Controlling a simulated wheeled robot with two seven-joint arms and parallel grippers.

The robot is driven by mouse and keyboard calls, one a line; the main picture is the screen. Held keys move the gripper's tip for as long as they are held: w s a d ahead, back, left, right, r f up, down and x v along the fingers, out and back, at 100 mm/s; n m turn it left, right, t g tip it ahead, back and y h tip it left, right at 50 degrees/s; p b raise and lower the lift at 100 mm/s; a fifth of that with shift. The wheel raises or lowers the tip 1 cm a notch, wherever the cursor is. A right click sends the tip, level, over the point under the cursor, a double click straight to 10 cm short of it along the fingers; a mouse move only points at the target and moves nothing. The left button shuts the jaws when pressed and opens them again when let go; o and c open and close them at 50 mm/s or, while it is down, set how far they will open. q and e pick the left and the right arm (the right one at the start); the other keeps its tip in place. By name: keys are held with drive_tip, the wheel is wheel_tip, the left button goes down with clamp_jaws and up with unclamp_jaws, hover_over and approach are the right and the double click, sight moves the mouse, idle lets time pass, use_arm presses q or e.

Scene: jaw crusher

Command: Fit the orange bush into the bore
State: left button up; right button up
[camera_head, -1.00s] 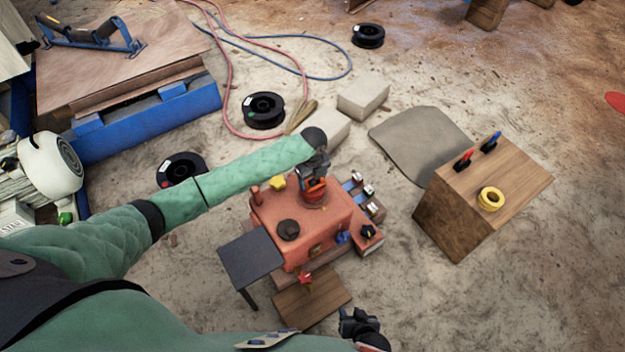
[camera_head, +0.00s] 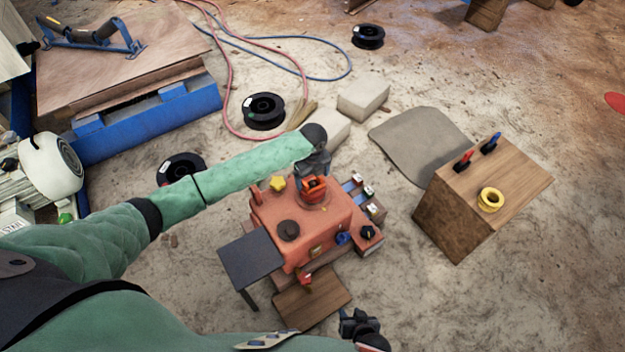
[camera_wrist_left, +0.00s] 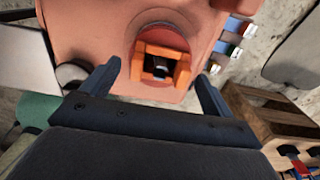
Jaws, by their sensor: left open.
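The orange bush (camera_head: 314,188) is a square block with a dark square opening. It stands at the round bore (camera_wrist_left: 167,35) on top of the red crusher body (camera_head: 331,217); I cannot tell how deep it sits. In the left wrist view the bush (camera_wrist_left: 146,68) lies beyond and between my spread fingers. My left gripper (camera_head: 314,178) is open, just above the bush, and its fingers (camera_wrist_left: 160,82) show clear gaps on both sides. My right gripper (camera_head: 358,322) is low in the head view, apart from the crusher; its jaws are too small to read.
A dark side table (camera_head: 252,259) stands left of the crusher. A wooden box (camera_head: 520,185) with a yellow ring (camera_head: 491,199) and red and blue handled tools stands at right. Pale blocks (camera_head: 363,98) and black spools (camera_head: 263,110) lie behind. Open floor lies between crusher and box.

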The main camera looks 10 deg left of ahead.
use_arm(q)
wheel_tip(320, 180, up, 10)
drive_tip(key=s+d+f+n+t+h, duration=0.3)
drive_tip(key=s+d+f+n+h, duration=0.2)
drive_tip(key=s+d+f+n, duration=0.95)
drive_tip(key=s+a+f+n+t, duration=0.1)
drive_tip(key=s+a+f+n, duration=0.1)
drive_tip(key=s, duration=0.5)
drive_tip(key=s+a+f+n+t, duration=0.1)
drive_tip(key=s+a+f+n, duration=0.1)
drive_tip(key=s+f+n, duration=0.3)
drive_tip(key=s+a+f+n+t+y, duration=0.1)
drive_tip(key=s+a+f+n+t, duration=0.1)
drive_tip(key=s, duration=0.8)
wheel_tip(320, 180, down, 2)
drive_tip(key=shift+s+f+n+p, duration=0.1)
drive_tip(key=shift+s+n+p, duration=0.15)
drive_tip(key=shift+n, duration=0.5)
